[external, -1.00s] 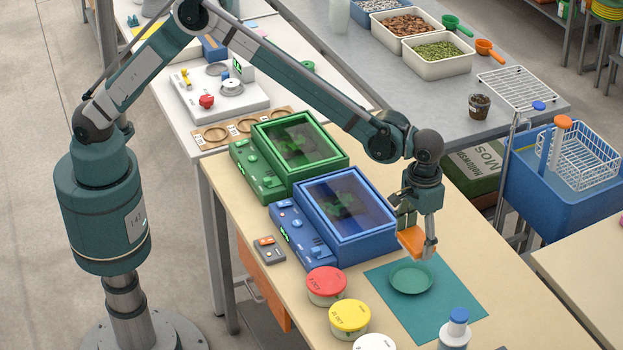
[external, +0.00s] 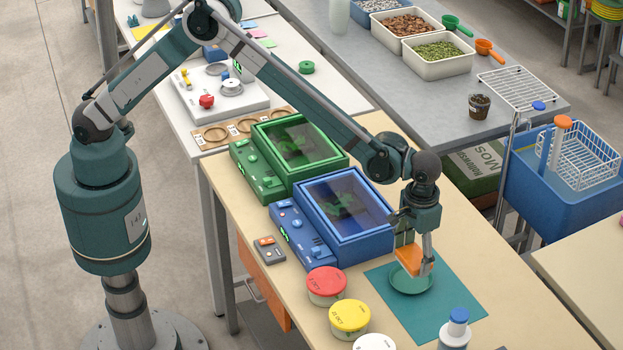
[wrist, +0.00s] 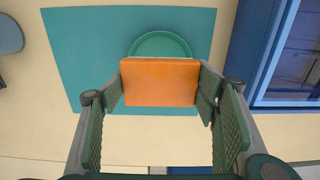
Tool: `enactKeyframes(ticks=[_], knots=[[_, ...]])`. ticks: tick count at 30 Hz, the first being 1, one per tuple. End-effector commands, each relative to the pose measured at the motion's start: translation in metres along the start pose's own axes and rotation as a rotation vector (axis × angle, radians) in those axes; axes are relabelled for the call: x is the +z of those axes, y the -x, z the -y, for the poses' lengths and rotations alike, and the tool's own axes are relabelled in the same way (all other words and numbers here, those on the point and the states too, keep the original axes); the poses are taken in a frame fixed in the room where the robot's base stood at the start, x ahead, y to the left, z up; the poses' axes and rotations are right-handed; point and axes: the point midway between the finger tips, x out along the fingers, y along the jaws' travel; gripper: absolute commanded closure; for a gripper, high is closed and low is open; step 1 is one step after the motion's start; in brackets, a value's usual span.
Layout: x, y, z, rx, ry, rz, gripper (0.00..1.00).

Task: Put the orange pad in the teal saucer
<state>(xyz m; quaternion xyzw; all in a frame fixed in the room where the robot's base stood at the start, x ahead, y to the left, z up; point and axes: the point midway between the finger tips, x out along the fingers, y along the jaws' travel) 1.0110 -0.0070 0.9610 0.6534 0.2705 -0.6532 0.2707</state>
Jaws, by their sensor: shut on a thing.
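My gripper (external: 413,262) is shut on the orange pad (external: 408,257), with a finger on each side of it. In the wrist view the pad (wrist: 160,82) shows as a flat orange block between the two fingers. The teal saucer (external: 412,287) lies on a teal mat (external: 440,313). In the external view the pad overlaps the back part of the saucer. In the wrist view the saucer's rim (wrist: 160,38) shows beyond the pad, which hides the rest. The pad appears held just above the saucer; I cannot tell if they touch.
A blue box with a clear lid (external: 350,250) stands left of the mat, with a green one (external: 310,190) behind it. Red (external: 326,284), yellow (external: 350,318) and white lidded tubs stand to the left front. A blue-capped bottle (external: 456,328) stands at the mat's front edge.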

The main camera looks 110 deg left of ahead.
Motion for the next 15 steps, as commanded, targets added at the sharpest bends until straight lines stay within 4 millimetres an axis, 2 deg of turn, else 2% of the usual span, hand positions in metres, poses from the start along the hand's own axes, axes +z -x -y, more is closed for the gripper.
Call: enactKeyframes(ticks=[8,15], knots=[[0.0,-0.001,0.0,0.0,0.0,0.0,0.52],[0.0,-0.021,0.0,0.0,0.0,0.0,0.52]])
